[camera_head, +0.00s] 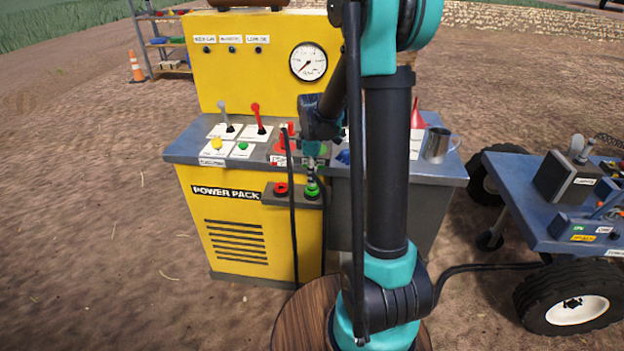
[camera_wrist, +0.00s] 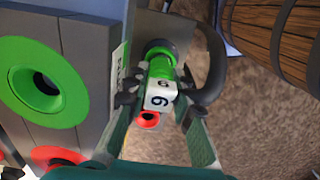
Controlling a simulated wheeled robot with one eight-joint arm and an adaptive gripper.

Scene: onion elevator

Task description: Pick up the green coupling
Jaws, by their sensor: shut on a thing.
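In the wrist view the green coupling (camera_wrist: 160,68), with a white numbered tag (camera_wrist: 159,96), lies between the two teal fingers with dark pads. My gripper (camera_wrist: 158,98) is shut on it. A dark hose curves beside the coupling. In the head view my gripper (camera_head: 313,162) is low at the front of the yellow power pack (camera_head: 235,225), above a small ledge (camera_head: 296,200). Green (camera_head: 312,190) shows just beneath the fingers; I cannot tell there how much is coupling and how much is ledge fitting. My arm hides part of the counter.
The wrist view shows a large green ring (camera_wrist: 20,82) and a red ring (camera_wrist: 60,158) at left, and a wooden barrel (camera_wrist: 275,45) at upper right. Levers (camera_head: 257,117), a metal mug (camera_head: 438,147) and a red funnel (camera_head: 417,115) stand on the counter. A wheeled cart (camera_head: 545,225) is at right.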

